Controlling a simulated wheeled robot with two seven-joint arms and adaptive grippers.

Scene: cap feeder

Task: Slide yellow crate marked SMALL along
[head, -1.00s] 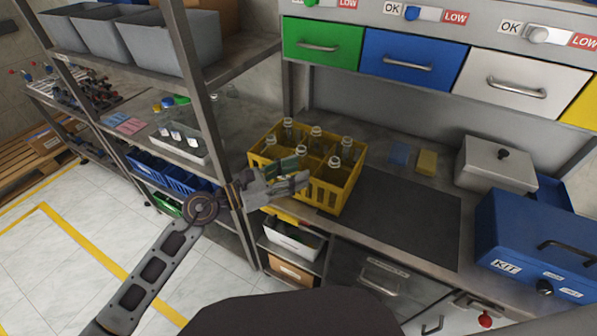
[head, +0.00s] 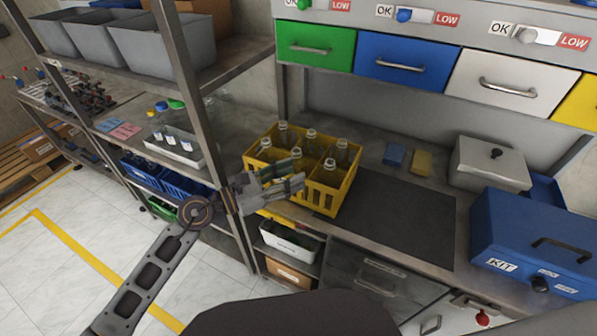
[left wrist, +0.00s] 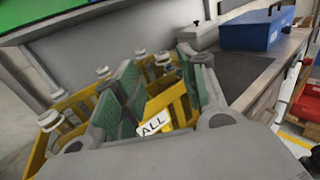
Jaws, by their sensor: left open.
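The yellow crate (head: 333,197) stands on the workbench with several clear bottles in its compartments. It also shows in the left wrist view (left wrist: 181,106), where a white label on its near wall reads "ALL", the rest hidden by a finger. My left gripper (head: 298,176) is open at the crate's near left side, its fingers pointing right along the crate. In the left wrist view the two green-padded fingers (left wrist: 160,100) stand apart with the crate and label between and beyond them. I cannot tell whether they touch it. My right gripper is not in view.
A dark mat (head: 395,215) lies clear to the right of the crate. Blue and yellow blocks (head: 421,162) lie behind it. A grey lidded box (head: 490,165) and a blue KIT box (head: 530,235) stand at the right. A shelf post (head: 180,90) rises close to my left arm.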

